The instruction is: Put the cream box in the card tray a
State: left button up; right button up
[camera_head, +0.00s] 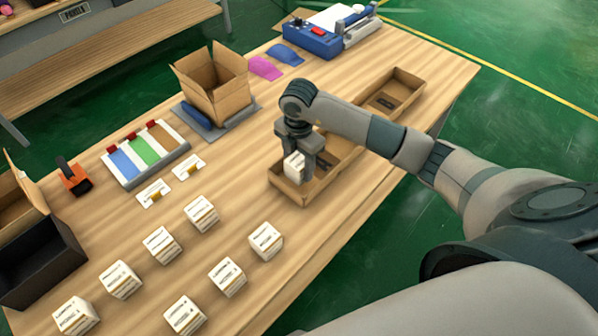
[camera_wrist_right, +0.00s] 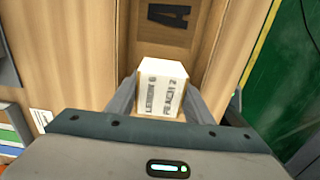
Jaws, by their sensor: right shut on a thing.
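My right gripper (camera_head: 300,165) is shut on a cream box (camera_head: 293,166) with gold edging. It holds the box at the opening of the near card tray (camera_head: 291,197), a shallow brown tray. In the right wrist view the box (camera_wrist_right: 161,88) sits between the fingers (camera_wrist_right: 160,103), with printed words on its faces. A dark plate marked A (camera_wrist_right: 168,14) lies in the tray ahead of it. I cannot tell whether the box touches the tray floor. My right arm hides part of the tray. My left gripper is not in view.
Several similar boxes (camera_head: 200,213) stand at the front of the table. Another card tray part (camera_head: 408,84) lies beyond my arm. An open carton (camera_head: 213,85), a colour-striped holder (camera_head: 145,152), and a blue machine (camera_head: 318,38) stand farther back. A black bin (camera_head: 40,262) is at left.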

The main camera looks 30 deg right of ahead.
notch_tip(320, 180, down, 3)
jog(key=shift+r+p, duration=0.1)
jog(key=shift+p, duration=0.6)
jog(key=shift+f, duration=0.3)
jog(key=shift+f, duration=0.1)
jog(key=o, duration=1.1)
